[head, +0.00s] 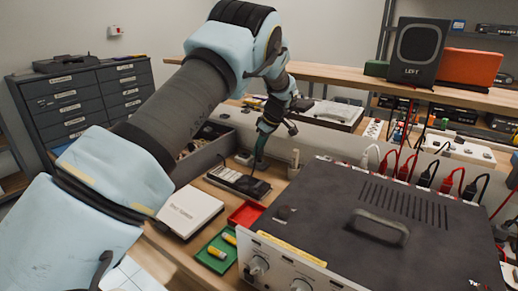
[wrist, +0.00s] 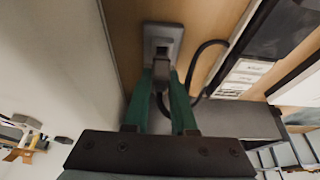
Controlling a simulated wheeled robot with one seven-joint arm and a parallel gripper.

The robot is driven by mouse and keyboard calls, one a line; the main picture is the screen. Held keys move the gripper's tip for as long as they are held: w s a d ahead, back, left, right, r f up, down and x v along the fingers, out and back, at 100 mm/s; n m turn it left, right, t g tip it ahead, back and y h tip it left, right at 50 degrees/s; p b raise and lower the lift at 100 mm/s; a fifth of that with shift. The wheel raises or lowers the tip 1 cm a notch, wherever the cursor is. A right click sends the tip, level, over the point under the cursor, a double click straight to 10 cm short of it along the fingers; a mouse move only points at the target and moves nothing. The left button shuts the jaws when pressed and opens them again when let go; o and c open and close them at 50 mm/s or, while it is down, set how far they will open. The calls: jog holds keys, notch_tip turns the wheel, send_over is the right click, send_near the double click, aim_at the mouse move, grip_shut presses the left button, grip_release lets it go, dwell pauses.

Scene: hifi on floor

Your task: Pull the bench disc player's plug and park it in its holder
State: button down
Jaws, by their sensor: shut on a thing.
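My gripper (wrist: 162,85) has its green fingers closed on a dark plug (wrist: 161,70). In the head view the gripper (head: 261,160) is low over the back of the bench. The plug's far end is at a grey square block (wrist: 162,38) on the wood; I cannot tell whether it is seated in it or just above it. A black cord (wrist: 204,68) loops from the plug to the right. A dark flat device with a pale panel (head: 237,181), apparently the disc player, lies in front of the gripper. I cannot tell for sure which fitting is the holder.
A large dark power unit (head: 375,225) with a top handle fills the right of the bench. A small beige post (head: 294,158) stands right of my gripper. A white box (head: 190,211), a red tray (head: 246,213) and a green tray (head: 216,252) lie in front.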

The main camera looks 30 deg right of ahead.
jog(key=shift+f+b, duration=0.6)
jog(key=shift+f, duration=0.25)
dwell(0.7)
dwell(0.4)
jog(key=c, duration=0.7)
grip_release()
jog(key=shift+o, duration=0.2)
jog(key=shift+r, duration=0.1)
jog(key=w+a+v, duration=0.1)
jog(key=v, duration=1.4)
jog(key=shift+r+p, duration=0.4)
jog(key=shift+r, duration=0.05)
jog(key=shift+w+d, duration=0.1)
jog(key=shift+w, duration=0.05)
